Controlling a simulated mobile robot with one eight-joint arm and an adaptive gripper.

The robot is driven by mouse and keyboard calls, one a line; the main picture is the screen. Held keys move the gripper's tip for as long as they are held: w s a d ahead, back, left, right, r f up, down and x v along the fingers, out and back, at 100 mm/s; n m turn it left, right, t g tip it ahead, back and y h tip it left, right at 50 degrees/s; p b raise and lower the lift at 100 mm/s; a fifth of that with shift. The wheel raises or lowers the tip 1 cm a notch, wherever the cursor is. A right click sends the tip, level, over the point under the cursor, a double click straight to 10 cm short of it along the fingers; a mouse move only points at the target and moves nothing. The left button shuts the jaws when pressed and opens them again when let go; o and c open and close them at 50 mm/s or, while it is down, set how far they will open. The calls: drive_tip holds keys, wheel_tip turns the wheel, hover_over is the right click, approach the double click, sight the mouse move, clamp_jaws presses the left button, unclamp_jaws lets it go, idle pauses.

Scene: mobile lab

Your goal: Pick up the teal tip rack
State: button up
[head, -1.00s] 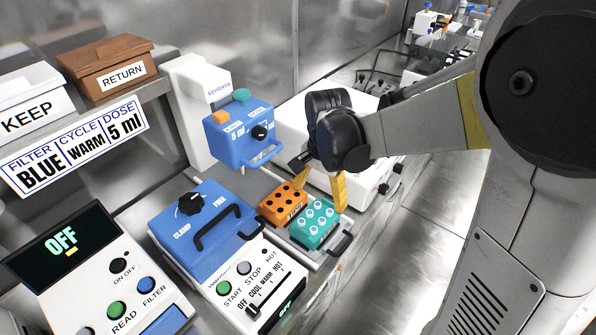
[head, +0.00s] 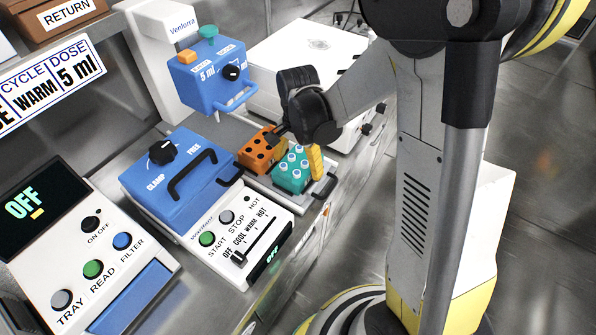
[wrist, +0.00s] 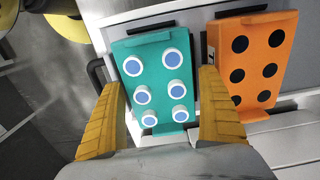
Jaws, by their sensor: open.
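The teal tip rack (head: 291,173) holds several white tubes with blue tops and sits on a grey tray (head: 318,188). In the wrist view the teal rack (wrist: 152,60) lies between the two yellow fingers. My gripper (wrist: 160,105) is open, with one finger to the left of the rack's lower end and the other in the gap on its right side. I cannot tell whether either finger touches the rack. In the head view my gripper (head: 296,150) is above and at the back of the rack, one finger at its right side.
An orange rack with dark holes (head: 259,149) stands close beside the teal one, and it also shows in the wrist view (wrist: 268,30). A blue-lidded device (head: 180,180) is to the left, and a blue dispenser (head: 215,75) is behind. The tray has a black handle (head: 326,186).

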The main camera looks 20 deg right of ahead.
drive_tip(key=c, duration=1)
drive_tip(key=shift+r, duration=0.1)
